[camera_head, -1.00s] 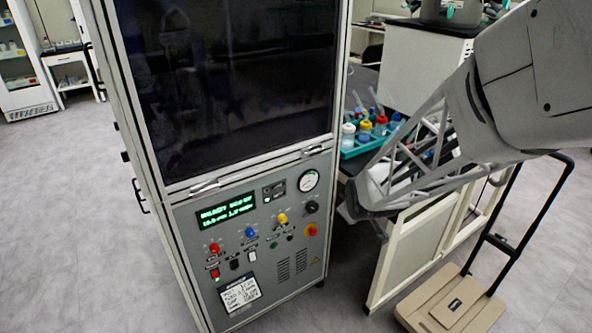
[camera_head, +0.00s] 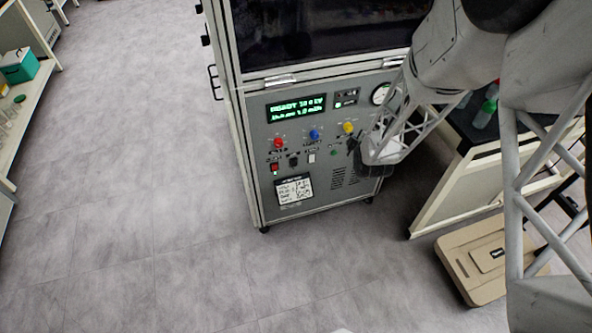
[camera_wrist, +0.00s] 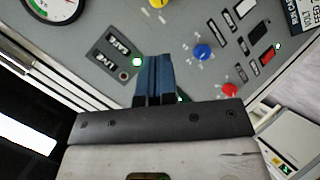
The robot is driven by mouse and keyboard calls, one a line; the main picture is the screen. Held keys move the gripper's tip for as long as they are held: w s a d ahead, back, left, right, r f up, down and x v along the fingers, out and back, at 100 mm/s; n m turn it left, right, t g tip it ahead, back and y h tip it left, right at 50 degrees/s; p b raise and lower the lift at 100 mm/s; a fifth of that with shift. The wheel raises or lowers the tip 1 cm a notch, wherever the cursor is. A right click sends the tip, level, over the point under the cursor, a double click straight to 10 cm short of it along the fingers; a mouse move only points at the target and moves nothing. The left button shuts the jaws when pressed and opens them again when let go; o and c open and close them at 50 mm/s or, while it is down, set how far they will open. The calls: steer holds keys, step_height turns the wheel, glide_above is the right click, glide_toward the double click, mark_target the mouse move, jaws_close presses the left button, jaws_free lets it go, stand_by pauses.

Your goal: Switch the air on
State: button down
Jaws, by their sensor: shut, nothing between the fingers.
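The freeze dryer's grey control panel (camera_head: 262,185) faces me. It carries a red knob (camera_head: 278,142), a blue knob (camera_head: 314,135) and a yellow knob (camera_head: 347,128) under a lit green display (camera_head: 297,107). I cannot read which one is for air. My gripper (camera_head: 354,147) is in front of the panel's right part. In the wrist view its blue fingers (camera_wrist: 153,58) are together and empty, between a small module (camera_wrist: 117,50) and the blue knob (camera_wrist: 202,52). I cannot tell whether they touch the panel.
A round gauge (camera_head: 380,94) is at the panel's upper right, partly behind my arm. A bench (camera_head: 450,180) stands to the right, with a beige trolley (camera_head: 490,255) on the floor. The floor left and in front of the dryer is clear.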

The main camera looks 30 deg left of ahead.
mark_target(294, 166)
steer(key=s+a+f+n+y, duration=0.3)
steer(key=s+a+f, duration=0.3)
steer(key=f, duration=0.5)
steer(key=s+a+f+n+t+y, duration=0.1)
steer(key=s+a+f+n, duration=0.4)
steer(key=f, duration=0.7)
steer(key=shift+s+a+f+y, duration=0.25)
steer(key=shift+s+a+y, duration=0.25)
steer(key=shift+y, duration=0.4)
steer(key=shift+x, duration=6.95)
steer(key=shift+w+a, duration=0.1)
steer(key=shift+w, duration=0.1)
steer(key=s+d+f, duration=0.1)
steer(key=s+d, duration=0.9)
steer(key=shift+f, duration=0.35)
